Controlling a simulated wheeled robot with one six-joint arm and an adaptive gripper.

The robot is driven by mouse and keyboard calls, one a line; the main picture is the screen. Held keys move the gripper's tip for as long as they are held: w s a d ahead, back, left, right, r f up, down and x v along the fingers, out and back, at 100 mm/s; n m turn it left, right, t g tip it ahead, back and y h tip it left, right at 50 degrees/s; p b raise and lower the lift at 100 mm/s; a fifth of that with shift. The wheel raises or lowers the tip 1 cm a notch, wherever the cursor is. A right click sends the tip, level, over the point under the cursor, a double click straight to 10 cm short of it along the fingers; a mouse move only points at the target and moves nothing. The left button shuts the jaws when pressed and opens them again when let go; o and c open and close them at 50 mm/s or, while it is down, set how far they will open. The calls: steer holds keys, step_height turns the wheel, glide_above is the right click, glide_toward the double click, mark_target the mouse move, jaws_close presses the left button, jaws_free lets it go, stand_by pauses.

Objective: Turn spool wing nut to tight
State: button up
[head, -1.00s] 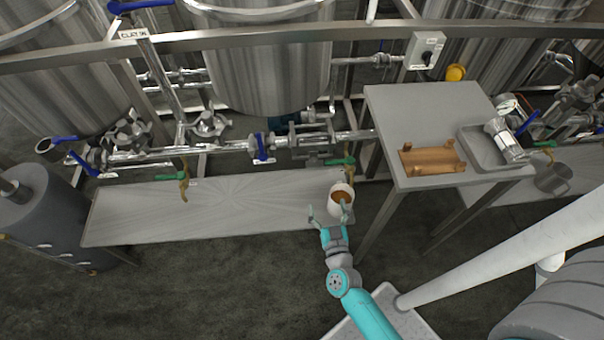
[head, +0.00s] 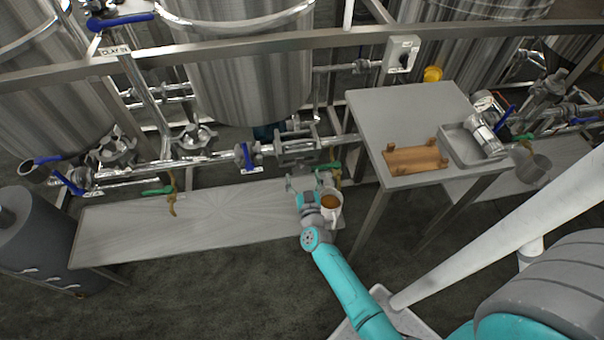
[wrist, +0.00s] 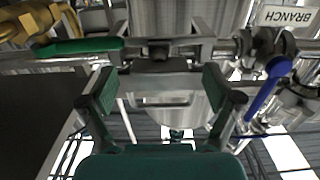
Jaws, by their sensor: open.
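My gripper (head: 306,184) is open and empty, in front of the pipe run and above the long low bench. In the wrist view my gripper (wrist: 160,88) has its two fingers spread, with the spool fixture (wrist: 165,65) just beyond and between them. In the head view this grey spool fixture (head: 297,148) sits in the horizontal pipe, right of a blue-handled valve (head: 247,157). A small dark part shows on it in the wrist view, but I cannot tell whether it is the wing nut. The fingers do not visibly touch it.
A green handle (wrist: 80,47) lies left of the fixture in the wrist view. A blue lever (wrist: 268,85) hangs at the right by a BRANCH label (wrist: 289,16). A white cup (head: 331,213) of brown liquid stands beside my gripper. A table (head: 385,115) is at the right.

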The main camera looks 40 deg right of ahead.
steer(key=shift+w+d, duration=0.4)
steer(key=shift+w, duration=0.15)
steer(key=c, duration=1.2)
steer(key=shift+o, duration=0.2)
steer(key=shift+m, duration=8.9)
